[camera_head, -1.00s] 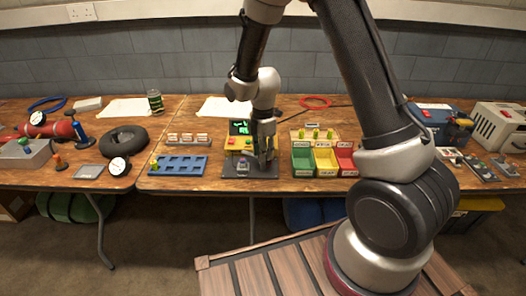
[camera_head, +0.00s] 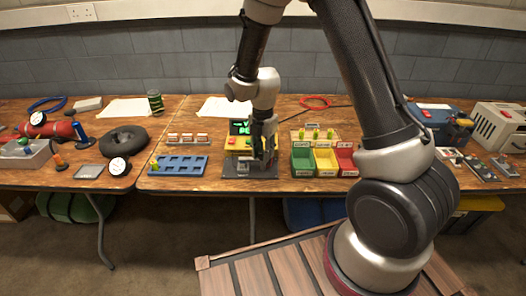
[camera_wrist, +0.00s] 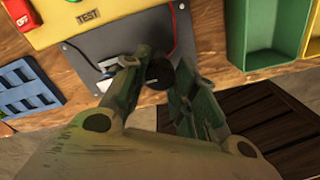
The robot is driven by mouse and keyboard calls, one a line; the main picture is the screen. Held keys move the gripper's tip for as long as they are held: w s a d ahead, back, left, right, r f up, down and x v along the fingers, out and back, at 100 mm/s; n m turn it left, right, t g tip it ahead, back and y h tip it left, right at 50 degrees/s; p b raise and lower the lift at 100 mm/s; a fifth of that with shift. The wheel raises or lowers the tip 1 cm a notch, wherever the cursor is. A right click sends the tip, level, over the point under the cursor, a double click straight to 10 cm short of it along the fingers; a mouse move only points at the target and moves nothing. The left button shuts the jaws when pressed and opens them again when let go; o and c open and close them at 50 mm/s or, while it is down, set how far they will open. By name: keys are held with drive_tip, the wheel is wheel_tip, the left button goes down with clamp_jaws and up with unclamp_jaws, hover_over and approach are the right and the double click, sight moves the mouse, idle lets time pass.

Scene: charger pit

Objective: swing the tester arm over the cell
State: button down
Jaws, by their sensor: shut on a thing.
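The tester (camera_head: 238,143) is a yellow box with a lit green screen on a dark base plate, at the middle of the table. In the wrist view its yellow panel (camera_wrist: 100,12) shows a TEST label and a red OFF button. My gripper (camera_head: 258,158) is low over the base plate. In the wrist view its fingers (camera_wrist: 160,92) are closed around a dark round knob (camera_wrist: 159,73), which looks like part of the tester arm. A small pale piece (camera_wrist: 108,66), perhaps the cell in its holder, shows just left of the fingers, partly hidden by them.
A blue slotted tray (camera_head: 180,166) lies left of the tester. Green, yellow and red bins (camera_head: 325,162) stand close on its right. A rack of several white-topped items (camera_head: 188,138) sits behind the blue tray. The table's front edge is close to the base plate.

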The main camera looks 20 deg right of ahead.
drive_tip(key=c, duration=1.1)
unclamp_jaws()
drive_tip(key=shift+r, duration=0.1)
wheel_tip(320, 180, up, 12)
